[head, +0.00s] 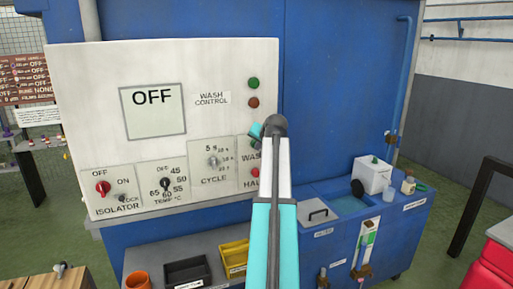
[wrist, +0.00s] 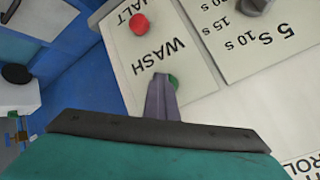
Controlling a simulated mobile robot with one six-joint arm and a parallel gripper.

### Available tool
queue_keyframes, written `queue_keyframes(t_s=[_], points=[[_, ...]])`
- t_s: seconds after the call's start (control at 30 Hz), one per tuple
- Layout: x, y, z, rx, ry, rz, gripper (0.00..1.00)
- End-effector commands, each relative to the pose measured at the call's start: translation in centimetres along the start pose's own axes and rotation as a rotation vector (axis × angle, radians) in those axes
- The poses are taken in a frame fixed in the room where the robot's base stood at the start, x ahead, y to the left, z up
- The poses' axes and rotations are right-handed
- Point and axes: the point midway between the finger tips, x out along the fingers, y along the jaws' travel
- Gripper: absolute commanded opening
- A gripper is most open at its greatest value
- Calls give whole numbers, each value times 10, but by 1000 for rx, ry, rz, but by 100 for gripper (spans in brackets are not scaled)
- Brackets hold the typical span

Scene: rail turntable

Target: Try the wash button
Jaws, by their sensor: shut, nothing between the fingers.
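The white wash control panel (head: 85,110) is on the blue cabinet, and its display (head: 152,118) reads OFF. In the head view my arm covers the button, and the WASH label partly shows. The red HALT button (wrist: 139,24) is clear of my gripper; it also shows in the head view (head: 255,173).
The panel also holds a red isolator knob (head: 103,187), a temperature knob (head: 165,184), a cycle knob (head: 213,161), a green lamp (head: 253,83) and a red lamp (head: 253,103). A blue bench (head: 402,225) with a white box (head: 372,176) stands at the right.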

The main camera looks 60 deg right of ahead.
Motion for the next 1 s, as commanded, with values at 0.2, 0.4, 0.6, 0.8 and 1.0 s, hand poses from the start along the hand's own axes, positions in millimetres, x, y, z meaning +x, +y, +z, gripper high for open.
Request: queue_keyframes(t_s=[0.2,0.4,0.6,0.8,1.0], points=[[2,-4,-2,1,6,-8,0],[5,-5,-3,0,5,-8,0],[12,-8,-5,0,5,-9,0],[15,-9,-6,1,4,-10,0],[15,-10,-6,0,3,-10,0]])
